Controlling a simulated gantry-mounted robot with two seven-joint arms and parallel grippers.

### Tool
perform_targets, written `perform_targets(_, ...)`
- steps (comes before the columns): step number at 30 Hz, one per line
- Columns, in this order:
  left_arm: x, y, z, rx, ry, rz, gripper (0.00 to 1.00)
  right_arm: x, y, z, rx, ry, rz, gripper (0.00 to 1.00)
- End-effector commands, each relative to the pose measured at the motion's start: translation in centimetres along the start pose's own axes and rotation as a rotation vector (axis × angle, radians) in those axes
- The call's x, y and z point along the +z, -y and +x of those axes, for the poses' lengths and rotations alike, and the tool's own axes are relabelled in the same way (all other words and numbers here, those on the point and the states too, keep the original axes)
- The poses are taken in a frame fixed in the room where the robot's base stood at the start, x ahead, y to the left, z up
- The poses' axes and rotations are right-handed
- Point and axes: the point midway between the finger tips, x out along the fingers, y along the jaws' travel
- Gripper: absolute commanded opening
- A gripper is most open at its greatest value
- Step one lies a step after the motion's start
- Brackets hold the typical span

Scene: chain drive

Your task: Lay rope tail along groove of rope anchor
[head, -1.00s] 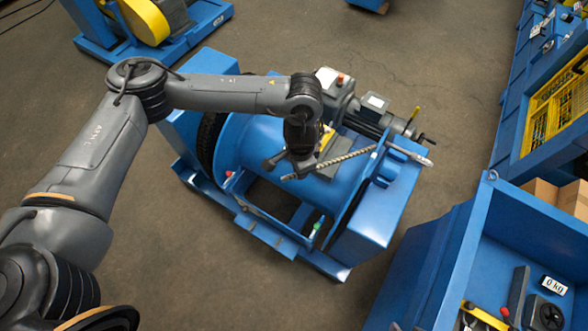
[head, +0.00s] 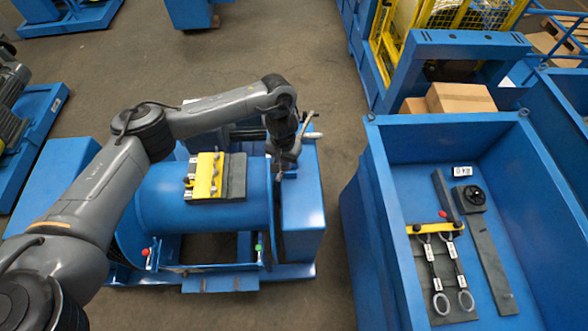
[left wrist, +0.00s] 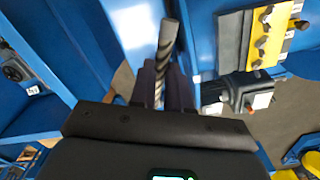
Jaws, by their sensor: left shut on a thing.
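My left gripper (head: 287,163) is shut on the rope tail (head: 307,126), a grey twisted rope. The rope sticks up past the fingers in the head view. In the left wrist view the rope tail (left wrist: 166,42) runs up from between the dark fingertips (left wrist: 166,78). A grey plate (head: 236,178) with a yellow bolted bar (head: 207,177) sits on the blue drum and looks like the rope anchor. It also shows at upper right of the left wrist view (left wrist: 231,42). The gripper is right of it, apart, near the drum's right end. I cannot make out the groove.
The blue drum (head: 168,198) lies in a blue frame with a red and a green knob in front. A large blue bin (head: 374,150) at right holds a grey plate with eyed links and other parts. Open floor lies between frame and bin.

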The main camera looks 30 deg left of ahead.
Motion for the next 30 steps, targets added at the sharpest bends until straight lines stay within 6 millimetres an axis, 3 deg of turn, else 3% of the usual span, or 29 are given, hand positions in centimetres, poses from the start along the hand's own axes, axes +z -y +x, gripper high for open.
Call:
perform_targets(1, 0.1, 1.4, 3.0, -0.001, 0.006, -0.037, 0.00, 0.5, 0.0, 1.5, 0.001, 0.000, 0.000, 0.43)
perform_targets(6, 1.0, 6.2, 9.5, -0.003, 0.007, -0.149, 0.00, 1.2, 0.0, 3.9, 0.003, -0.001, -0.002, 0.43)
perform_targets(15, 4.5, 15.5, 18.7, -0.005, 0.002, -0.334, 0.00, 2.3, 0.1, 7.4, 0.004, -0.003, -0.003, 0.43)
perform_targets(22, 7.0, 20.9, 22.3, -0.003, -0.001, -0.422, 0.00, 2.8, 0.2, 9.0, 0.004, -0.003, -0.003, 0.43)
perform_targets(30, 8.2, 23.6, 23.7, 0.000, -0.003, -0.461, 0.00, 3.0, 0.2, 9.8, 0.002, -0.003, -0.001, 0.43)
